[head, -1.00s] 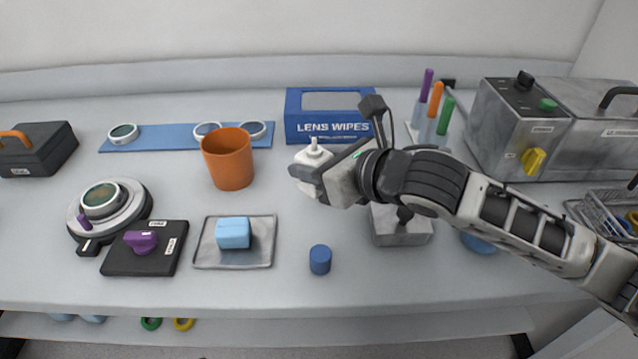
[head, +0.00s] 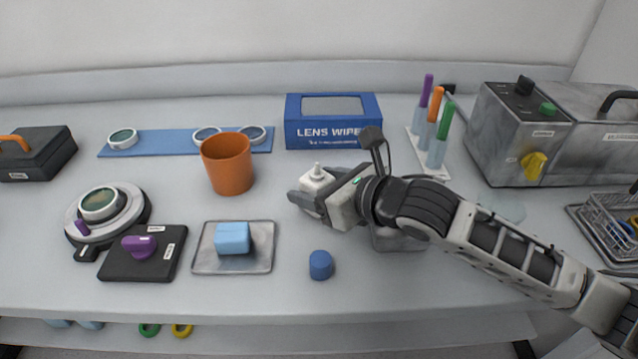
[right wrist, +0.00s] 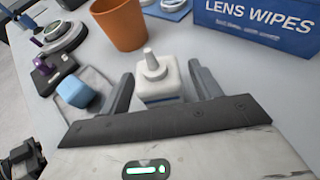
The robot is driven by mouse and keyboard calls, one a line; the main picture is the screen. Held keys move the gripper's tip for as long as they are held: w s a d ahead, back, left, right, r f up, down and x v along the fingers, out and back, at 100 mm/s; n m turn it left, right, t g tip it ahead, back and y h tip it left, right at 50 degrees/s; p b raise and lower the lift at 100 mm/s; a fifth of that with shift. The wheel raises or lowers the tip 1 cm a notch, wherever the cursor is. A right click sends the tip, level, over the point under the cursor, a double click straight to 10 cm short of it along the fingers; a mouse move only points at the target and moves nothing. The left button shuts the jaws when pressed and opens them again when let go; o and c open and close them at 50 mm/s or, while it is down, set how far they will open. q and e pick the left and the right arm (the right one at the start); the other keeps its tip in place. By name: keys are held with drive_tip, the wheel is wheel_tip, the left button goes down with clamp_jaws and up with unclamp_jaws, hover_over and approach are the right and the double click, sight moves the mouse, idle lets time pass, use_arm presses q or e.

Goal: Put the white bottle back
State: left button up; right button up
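The white bottle (head: 316,180) with a pointed nozzle is upright, right of the orange cup and in front of the lens wipes box. In the right wrist view the white bottle (right wrist: 158,82) is between the two fingers of the gripper (right wrist: 160,92), nozzle up. I cannot tell whether its base touches the table. My left gripper is not in the head view.
An orange cup (head: 228,165) stands left of the bottle, the lens wipes box (head: 333,134) behind it. A blue cylinder (head: 320,265) and a metal tray (head: 205,262) with a light blue block are in front. A grey metal block (head: 400,241) is partly hidden under my right arm.

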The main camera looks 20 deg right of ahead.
drive_tip(key=shift+r, duration=0.15)
drive_tip(key=v, duration=0.8)
drive_tip(key=shift+s+d, duration=0.25)
drive_tip(key=shift+s, duration=0.1)
drive_tip(key=shift+s+d+r+p, duration=0.25)
drive_tip(key=shift+s+r+p, duration=0.15)
drive_tip(key=shift+r+p, duration=0.1)
drive_tip(key=shift+s+d+p, duration=0.15)
drive_tip(key=shift+s+p, duration=0.1)
drive_tip(key=shift+p, duration=0.05)
use_arm(q)
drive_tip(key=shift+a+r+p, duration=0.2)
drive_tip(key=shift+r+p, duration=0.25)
drive_tip(key=shift+p, duration=0.05)
use_arm(e)
drive_tip(key=shift+s+d+r, duration=0.25)
drive_tip(key=shift+s, duration=0.35)
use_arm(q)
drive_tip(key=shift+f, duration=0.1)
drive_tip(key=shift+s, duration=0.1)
